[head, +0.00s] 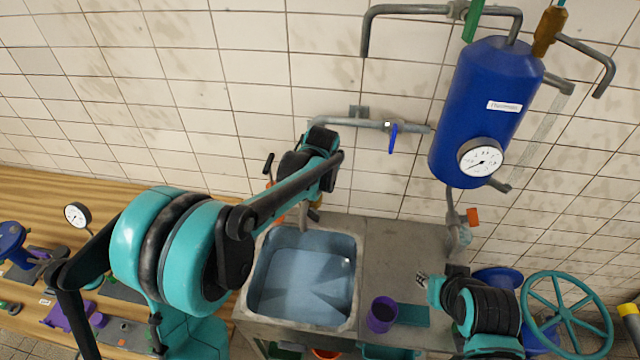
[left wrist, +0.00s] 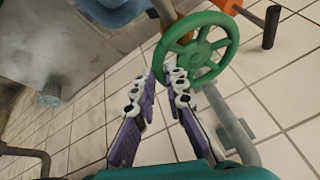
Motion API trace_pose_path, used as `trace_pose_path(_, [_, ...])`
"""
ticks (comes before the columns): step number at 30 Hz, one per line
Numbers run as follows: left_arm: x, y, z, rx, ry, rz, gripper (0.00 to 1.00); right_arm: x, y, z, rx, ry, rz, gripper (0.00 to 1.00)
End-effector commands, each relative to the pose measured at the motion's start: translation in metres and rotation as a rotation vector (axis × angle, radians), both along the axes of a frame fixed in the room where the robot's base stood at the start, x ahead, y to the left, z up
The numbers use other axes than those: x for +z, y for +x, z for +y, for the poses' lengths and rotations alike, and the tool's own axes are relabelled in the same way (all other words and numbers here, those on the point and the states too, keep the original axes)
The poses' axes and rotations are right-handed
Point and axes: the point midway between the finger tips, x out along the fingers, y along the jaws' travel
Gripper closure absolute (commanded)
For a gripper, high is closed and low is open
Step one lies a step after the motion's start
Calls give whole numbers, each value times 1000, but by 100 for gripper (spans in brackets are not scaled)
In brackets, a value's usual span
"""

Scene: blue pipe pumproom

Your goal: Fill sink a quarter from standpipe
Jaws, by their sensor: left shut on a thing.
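The sink (head: 347,300) stands below my left arm, with pale blue water (head: 300,275) in it; its exact level is hard to judge. A grey pipe end (head: 303,220) comes down over its back edge, partly behind my left wrist. The green handwheel (left wrist: 212,45) shows in the left wrist view. My left gripper (left wrist: 171,74) is shut on its near rim. In the head view my left wrist hides the wheel and the fingers. My right gripper (head: 426,285) is low over the counter at the right; its fingers are too small to read.
A blue tank (head: 488,105) with a white gauge (head: 481,158) hangs right of the sink. A wall pipe (head: 350,122) carries a blue lever (head: 393,138). A purple cup (head: 381,315) is on the counter (head: 385,255). A large teal wheel (head: 566,315) stands at right.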

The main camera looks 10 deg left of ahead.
Motion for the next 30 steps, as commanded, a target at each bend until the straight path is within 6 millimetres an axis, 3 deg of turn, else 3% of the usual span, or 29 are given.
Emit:
trace_pose_path(19, [1, 4, -2, 66, 0, -2, 100, -3, 0, 0, 0, 0, 0, 69])
trace_pose_path(20, [1, 4, -2, 66, 0, -2, 86, -3, 0, 0, 0, 0, 0, 69])
trace_pose_path(22, [1, 4, -2, 65, 1, -2, 68, -3, 0, 0, 0, 0, 0, 69])
trace_pose_path(30, [1, 3, -1, 65, 0, -1, 68, -3, 0, 0, 0, 0, 0, 69])
